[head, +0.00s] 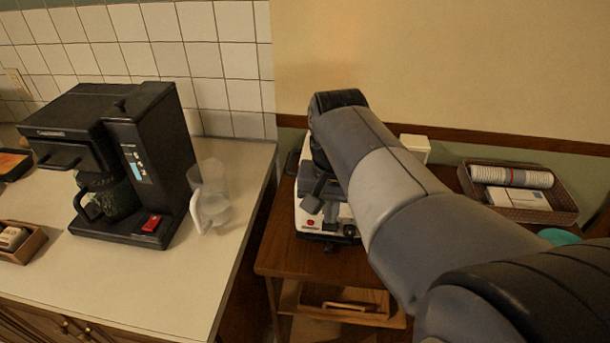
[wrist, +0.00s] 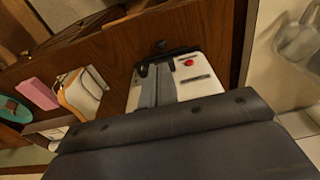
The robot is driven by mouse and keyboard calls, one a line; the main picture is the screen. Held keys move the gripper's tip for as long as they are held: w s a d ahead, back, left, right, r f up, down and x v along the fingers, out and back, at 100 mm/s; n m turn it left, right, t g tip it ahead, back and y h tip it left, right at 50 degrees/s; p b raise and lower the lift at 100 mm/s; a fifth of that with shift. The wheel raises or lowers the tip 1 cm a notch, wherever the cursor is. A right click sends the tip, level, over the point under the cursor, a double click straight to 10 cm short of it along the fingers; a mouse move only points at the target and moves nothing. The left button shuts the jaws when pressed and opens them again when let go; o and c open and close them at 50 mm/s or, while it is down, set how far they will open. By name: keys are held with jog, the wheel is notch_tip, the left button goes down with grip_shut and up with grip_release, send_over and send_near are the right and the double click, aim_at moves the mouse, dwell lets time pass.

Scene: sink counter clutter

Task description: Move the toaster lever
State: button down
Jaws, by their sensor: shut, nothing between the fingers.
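The toaster (head: 305,220) is white with a red button and stands on the wooden side table, partly hidden behind my arm in the head view. It also shows in the wrist view (wrist: 200,87), upside down to the camera. A small black knob (wrist: 162,45), which looks like its lever, sticks out at its front end. My gripper (wrist: 155,70) is shut and empty, over the toaster's top with its tips close to the lever end. I cannot tell whether it touches the toaster. In the head view my gripper (head: 318,190) is partly hidden by my wrist.
A black coffee machine (head: 155,140) and a clear pitcher (head: 210,195) stand on the counter to the left. A wicker basket (head: 545,215) with cups is at the right. A gap separates the counter from the wooden table (head: 275,262).

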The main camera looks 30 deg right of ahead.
notch_tip(320, 180, up, 7)
jog(key=shift+s+a, duration=0.25)
jog(key=shift+s, duration=0.05)
notch_tip(320, 180, down, 11)
jog(key=w, duration=0.1)
jog(key=shift+d, duration=0.45)
jog(key=shift+r, duration=0.15)
dwell(0.3)
